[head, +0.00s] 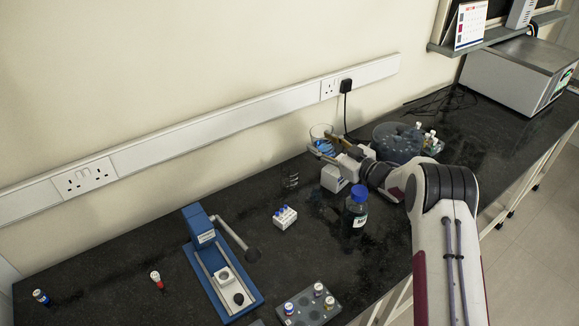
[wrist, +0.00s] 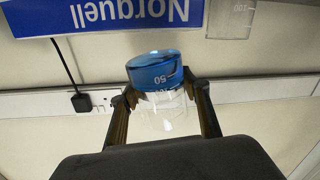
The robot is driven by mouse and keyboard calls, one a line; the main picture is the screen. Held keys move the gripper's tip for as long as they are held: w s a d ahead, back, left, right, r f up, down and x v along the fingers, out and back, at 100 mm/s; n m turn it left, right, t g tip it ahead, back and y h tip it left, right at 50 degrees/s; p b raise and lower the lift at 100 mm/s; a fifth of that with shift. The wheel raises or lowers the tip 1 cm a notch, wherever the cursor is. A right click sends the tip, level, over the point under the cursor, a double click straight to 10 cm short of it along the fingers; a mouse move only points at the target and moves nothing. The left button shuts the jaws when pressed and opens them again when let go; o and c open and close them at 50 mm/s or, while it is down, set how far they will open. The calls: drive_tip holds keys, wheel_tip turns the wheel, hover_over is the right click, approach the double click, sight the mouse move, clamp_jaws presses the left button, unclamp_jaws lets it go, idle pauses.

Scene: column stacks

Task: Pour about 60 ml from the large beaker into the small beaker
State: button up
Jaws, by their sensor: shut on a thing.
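The large beaker (head: 321,131) is clear glass with blue liquid in its lower part. My gripper (head: 323,153) is shut on it, near the wall at the back of the bench. In the wrist view, which looks upside down, the large beaker (wrist: 162,76) sits between the two fingers of my gripper (wrist: 160,90). The beaker looks about upright in the head view. The small beaker (head: 290,180) is clear and stands on the dark bench, left of and nearer than my gripper. Its contents cannot be made out.
A blue-framed device (head: 222,270) is further left. A glass bowl (head: 395,142) stands behind my wrist. The bench left of the small beaker is clear.

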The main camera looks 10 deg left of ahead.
sight(320, 148)
drive_tip(key=shift+s+a+r+n+h, duration=0.1)
drive_tip(key=shift+a+r+n+h, duration=0.15)
drive_tip(key=shift+r, duration=0.2)
drive_tip(key=shift+s+a+r+n+h, duration=0.1)
drive_tip(key=shift+a+r+n, duration=0.05)
drive_tip(key=shift+r+n, duration=0.25)
drive_tip(key=shift+s+a+n, duration=0.1)
drive_tip(key=shift+a+n, duration=0.05)
drive_tip(key=shift+n, duration=0.1)
drive_tip(key=shift+s+a+f+n+h, duration=0.25)
drive_tip(key=shift+a+f+n+h, duration=0.15)
drive_tip(key=shift+n, duration=0.2)
drive_tip(key=shift+s+a+f+n+h, duration=0.2)
drive_tip(key=shift+a+f+n+h, duration=0.15)
drive_tip(key=shift+n, duration=0.25)
drive_tip(key=shift+a+f+n+h, duration=0.15)
drive_tip(key=shift+f+n+h, duration=0.15)
drive_tip(key=shift+n, duration=0.3)
drive_tip(key=shift+f+n+h, duration=0.35)
drive_tip(key=shift+n+h, duration=0.15)
drive_tip(key=shift+n, duration=0.3)
drive_tip(key=shift+f+n+p, duration=0.25)
drive_tip(key=shift+n+p, duration=0.2)
drive_tip(key=shift+n, duration=0.05)
drive_tip(key=shift+r+n+h+p, duration=0.3)
drive_tip(key=shift+h+p, duration=0.1)
drive_tip(key=shift+h, duration=0.1)
drive_tip(key=shift+a+p, duration=0.3)
drive_tip(key=shift+p, duration=0.05)
